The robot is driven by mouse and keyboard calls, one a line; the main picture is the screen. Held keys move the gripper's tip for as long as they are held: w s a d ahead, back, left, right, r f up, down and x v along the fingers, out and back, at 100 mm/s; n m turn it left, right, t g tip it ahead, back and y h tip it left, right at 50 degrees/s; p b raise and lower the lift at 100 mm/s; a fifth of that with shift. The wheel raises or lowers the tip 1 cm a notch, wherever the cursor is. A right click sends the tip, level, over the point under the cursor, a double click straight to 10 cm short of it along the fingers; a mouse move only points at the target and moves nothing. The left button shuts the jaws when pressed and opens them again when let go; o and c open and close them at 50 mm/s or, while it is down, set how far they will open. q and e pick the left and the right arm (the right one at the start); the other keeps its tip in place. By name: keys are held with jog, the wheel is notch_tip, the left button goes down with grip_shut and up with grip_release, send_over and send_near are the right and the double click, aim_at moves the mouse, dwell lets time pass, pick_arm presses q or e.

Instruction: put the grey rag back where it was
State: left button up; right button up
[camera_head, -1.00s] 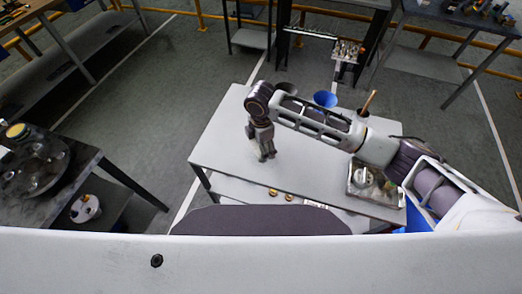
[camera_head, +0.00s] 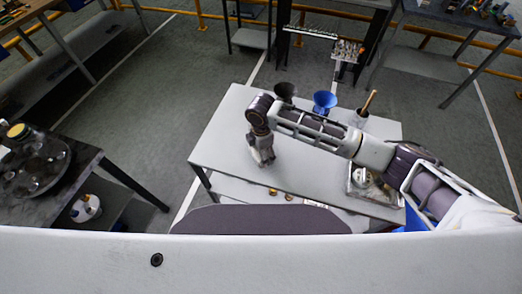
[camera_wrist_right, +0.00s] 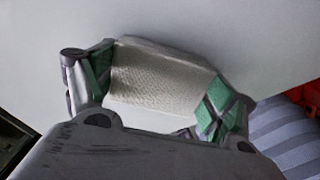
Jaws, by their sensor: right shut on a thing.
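The grey rag (camera_wrist_right: 165,80) shows in the right wrist view as a pale, woven cloth block held between the green-padded fingers of my right gripper (camera_wrist_right: 160,95). Behind it is a plain light surface. In the head view my right gripper (camera_head: 264,163) points down over the left part of the white table (camera_head: 225,135). The rag cannot be made out there, and I cannot tell whether it touches the table. My left gripper is in neither current view.
A dark funnel-like cup (camera_head: 286,90), a blue funnel (camera_head: 324,101) and a pot with a wooden-handled tool (camera_head: 362,117) stand along the table's back. A metal tray (camera_head: 357,188) is at the right, partly behind my arm. Small brass pieces (camera_head: 273,191) lie below the front edge.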

jog(key=o, duration=0.9)
jog(key=shift+c, duration=0.2)
jog(key=shift+r, duration=0.1)
notch_tip(320, 180, up, 12)
jog(key=b, duration=0.1)
dwell(0.8)
